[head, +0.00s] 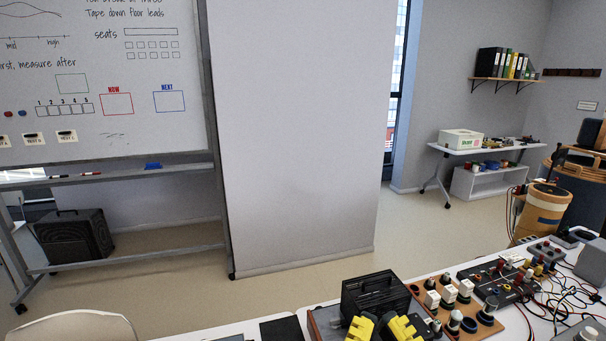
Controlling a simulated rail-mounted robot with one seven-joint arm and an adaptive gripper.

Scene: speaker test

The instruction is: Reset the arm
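Two yellow pieces at the bottom edge look like the fingers of my gripper (381,328). They stand apart with a gap between them, and nothing is visibly held. The rest of the gripper and my arm are cut off below the frame. The fingers show in front of a black box with a handle (376,293) at the front of the workbench (285,318). I cannot tell whether they touch the bench or the box.
A wooden board with knobs and white blocks (465,300) lies right of the box. Dark panels (497,279) and tangled cables (565,298) crowd the bench further right. A chair back (75,327) is at lower left.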

